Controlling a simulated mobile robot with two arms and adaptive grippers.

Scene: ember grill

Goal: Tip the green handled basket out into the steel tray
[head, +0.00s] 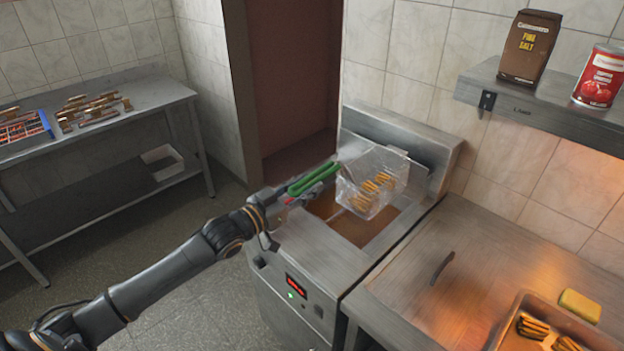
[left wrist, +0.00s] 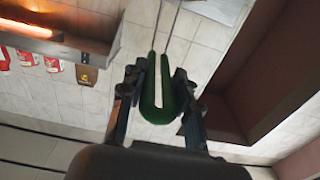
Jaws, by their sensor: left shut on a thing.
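The green handled basket (head: 366,188) is wire mesh and holds several golden fried pieces. It hangs above the oil well of the fryer (head: 330,283), apart from the oil as far as I can tell. My left gripper (head: 292,190) is shut on its green handle (head: 316,179). The left wrist view shows the green handle (left wrist: 160,95) between the fingers (left wrist: 160,100), with two wire rods running on from it. The steel tray (head: 514,318) sits on the counter at the lower right with several fried pieces in it, partly cut off. My right gripper is not in view.
A steel counter (head: 415,300) joins the fryer's right side, with a dark handle-like object (head: 442,268) on it. A yellow sponge-like block (head: 580,305) lies by the tray. A wall shelf (head: 545,105) holds a brown bag (head: 529,47) and a red can (head: 599,77). A steel table (head: 150,98) stands far left.

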